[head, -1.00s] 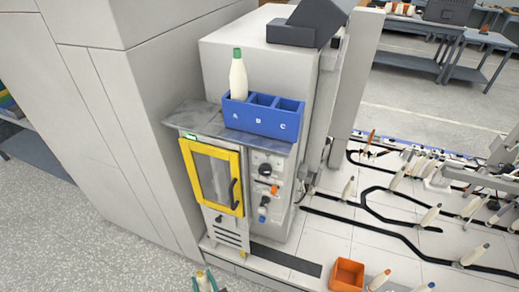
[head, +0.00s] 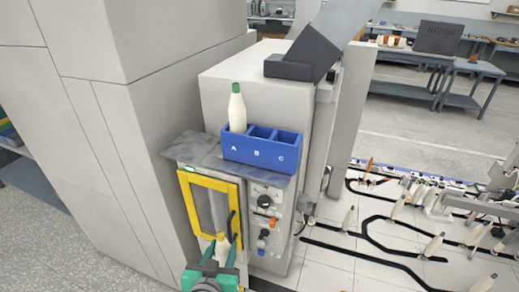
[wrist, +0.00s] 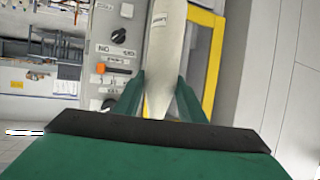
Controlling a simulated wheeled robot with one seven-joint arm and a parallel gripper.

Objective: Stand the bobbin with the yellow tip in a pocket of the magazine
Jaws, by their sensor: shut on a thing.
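The blue magazine (head: 258,154) sits on a grey shelf and has three pockets lettered A, B and C. A green-tipped bobbin (head: 238,112) stands upright in pocket A; pockets B and C look empty. My gripper (head: 220,254) is at the lower middle of the head view, below the magazine and in front of the yellow-framed door. It is shut on a cream bobbin (head: 222,243) with a small yellowish tip, roughly upright. In the wrist view the bobbin (wrist: 166,55) rises between both green fingers; its tip is out of frame there.
The yellow-framed door (head: 205,205) and a panel with knobs (head: 265,215) lie just behind my gripper. A tall grey cabinet (head: 95,130) stands to the left. Several other bobbins stand on the white track floor (head: 350,240) to the right.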

